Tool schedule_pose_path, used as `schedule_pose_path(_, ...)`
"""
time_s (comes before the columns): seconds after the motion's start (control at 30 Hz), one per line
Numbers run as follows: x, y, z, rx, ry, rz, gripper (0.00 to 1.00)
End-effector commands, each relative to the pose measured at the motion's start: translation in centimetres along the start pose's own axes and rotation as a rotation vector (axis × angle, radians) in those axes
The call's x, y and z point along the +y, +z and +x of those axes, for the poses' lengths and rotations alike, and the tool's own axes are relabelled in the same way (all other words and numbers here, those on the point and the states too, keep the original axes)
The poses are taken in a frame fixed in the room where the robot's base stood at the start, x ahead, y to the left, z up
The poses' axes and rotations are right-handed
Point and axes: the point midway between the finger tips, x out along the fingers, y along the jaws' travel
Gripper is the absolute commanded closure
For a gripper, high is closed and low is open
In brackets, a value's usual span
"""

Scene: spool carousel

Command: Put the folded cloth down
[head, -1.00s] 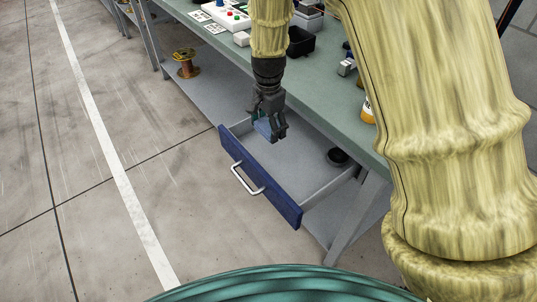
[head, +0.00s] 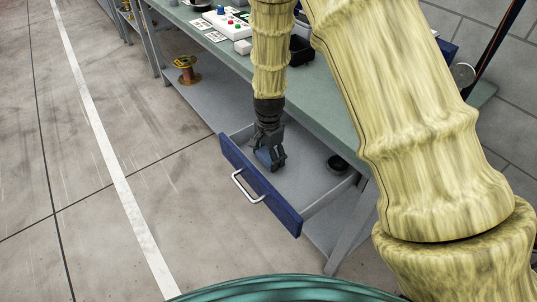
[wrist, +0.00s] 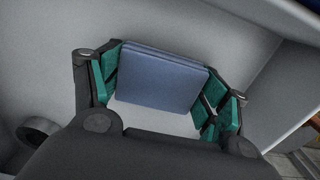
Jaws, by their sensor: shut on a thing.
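The folded cloth is a blue, flat, layered block (wrist: 160,78) between the fingers of my gripper (wrist: 165,88) in the wrist view. The green finger pads press on its left and right sides. The drawer has a blue front (head: 258,187) with a pale handle. I cannot tell whether the cloth touches the drawer floor.
The green bench top (head: 318,104) overhangs the drawer's back and carries a black bin (head: 301,50) and a white button box (head: 229,21). A copper-coloured spool (head: 186,69) stands on the lower shelf. The drawer floor around my gripper is clear.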

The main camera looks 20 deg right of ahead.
Motion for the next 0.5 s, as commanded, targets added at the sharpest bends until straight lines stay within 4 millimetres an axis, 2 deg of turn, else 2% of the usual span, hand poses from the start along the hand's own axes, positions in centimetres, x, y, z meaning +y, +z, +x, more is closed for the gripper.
schedule_pose_path(0.27, -0.03, 0.0, 0.14, 0.0, 0.0, 0.0, 0.59)
schedule_pose_path(0.3, -0.03, 0.0, 0.18, 0.0, -0.001, 0.0, 0.23)
schedule_pose_path(0.4, -0.04, -0.01, 0.15, 0.0, -0.001, -0.001, 0.05)
schedule_pose_path(0.5, -0.04, -0.01, 0.14, 0.0, -0.001, -0.001, 0.03)
